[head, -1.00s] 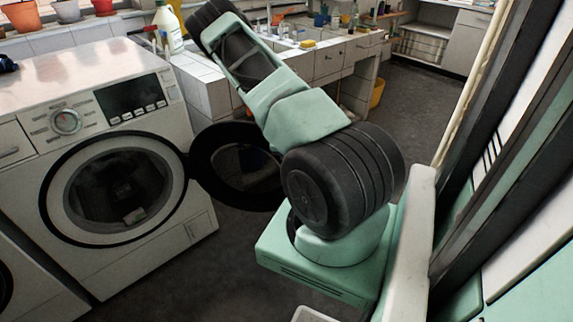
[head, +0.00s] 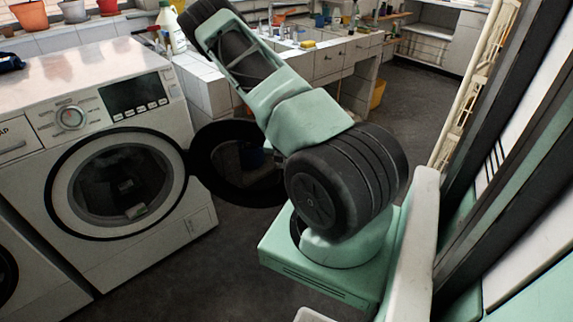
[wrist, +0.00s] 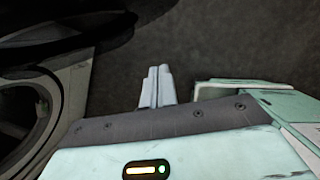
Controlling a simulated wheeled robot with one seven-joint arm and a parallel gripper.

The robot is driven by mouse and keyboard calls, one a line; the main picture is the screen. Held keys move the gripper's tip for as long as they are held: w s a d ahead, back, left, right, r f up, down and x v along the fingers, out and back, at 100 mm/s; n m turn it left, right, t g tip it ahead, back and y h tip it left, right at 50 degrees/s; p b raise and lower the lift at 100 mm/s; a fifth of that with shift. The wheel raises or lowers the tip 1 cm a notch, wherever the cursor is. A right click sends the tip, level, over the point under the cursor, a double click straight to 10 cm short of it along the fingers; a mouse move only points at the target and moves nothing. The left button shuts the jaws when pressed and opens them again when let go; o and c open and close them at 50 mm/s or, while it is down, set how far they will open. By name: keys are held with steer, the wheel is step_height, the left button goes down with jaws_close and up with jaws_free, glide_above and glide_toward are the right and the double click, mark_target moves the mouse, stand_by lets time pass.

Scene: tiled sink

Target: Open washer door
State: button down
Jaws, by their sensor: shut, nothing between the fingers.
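The washer (head: 105,165) stands at the left in the head view, white with a round drum opening in a black ring. Its round black-framed door (head: 206,165) is swung wide open to the right of the opening. My arm covers part of the door's right side. My gripper (wrist: 157,72) shows in the wrist view with its two pale fingers together and empty, above dark floor. In that view the washer front (wrist: 75,95) is at the left, and a dark round shape, seemingly the door (wrist: 50,30), is at the upper left, apart from the fingertips. The gripper cannot be made out in the head view.
A tiled sink counter (head: 335,55) with bottles and pots runs behind the washer. A yellow bucket (head: 378,92) stands under it. Another white machine (head: 30,275) is at the lower left. Dark floor (head: 430,95) is clear at the back right.

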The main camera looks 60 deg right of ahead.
steer(key=p+v, duration=0.1)
steer(key=v, duration=0.7)
steer(key=shift+r, duration=0.25)
steer(key=shift+s+a, duration=0.1)
steer(key=shift+s, duration=0.05)
